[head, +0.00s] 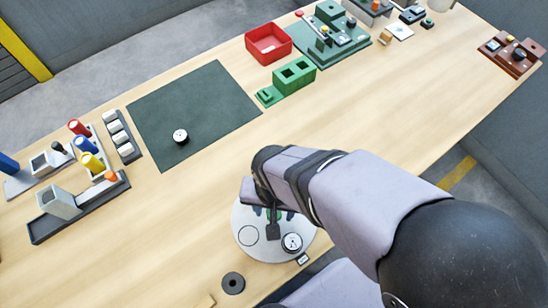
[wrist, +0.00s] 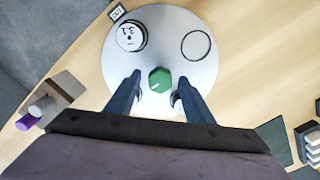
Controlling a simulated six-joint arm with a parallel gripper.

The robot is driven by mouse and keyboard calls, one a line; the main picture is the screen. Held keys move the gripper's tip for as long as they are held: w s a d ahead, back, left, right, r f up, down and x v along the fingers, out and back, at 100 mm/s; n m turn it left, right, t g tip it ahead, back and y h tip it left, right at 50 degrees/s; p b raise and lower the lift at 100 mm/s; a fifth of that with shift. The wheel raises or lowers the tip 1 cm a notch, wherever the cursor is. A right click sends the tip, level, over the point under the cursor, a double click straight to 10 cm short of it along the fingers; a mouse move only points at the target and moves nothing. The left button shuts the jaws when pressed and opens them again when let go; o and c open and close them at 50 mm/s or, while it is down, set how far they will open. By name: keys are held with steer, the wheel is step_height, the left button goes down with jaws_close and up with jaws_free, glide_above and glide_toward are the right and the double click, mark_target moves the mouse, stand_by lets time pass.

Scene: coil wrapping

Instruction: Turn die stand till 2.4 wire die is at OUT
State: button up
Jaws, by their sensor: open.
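An empty outlined circle (wrist: 196,45) is on the disc. My gripper (wrist: 158,95) is open, its fingers on either side of the knob with gaps. The part of the disc under my gripper is hidden.
Another white-topped round piece (head: 180,136) lies on the dark green mat (head: 215,95). A black ring (head: 233,283) lies near the stand. Green blocks (head: 294,75), a red tray (head: 285,48) and coloured-peg racks stand farther off. Table right of the stand is partly covered by my arm.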

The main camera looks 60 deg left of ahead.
steer(key=shift+c, duration=0.3)
jaws_close()
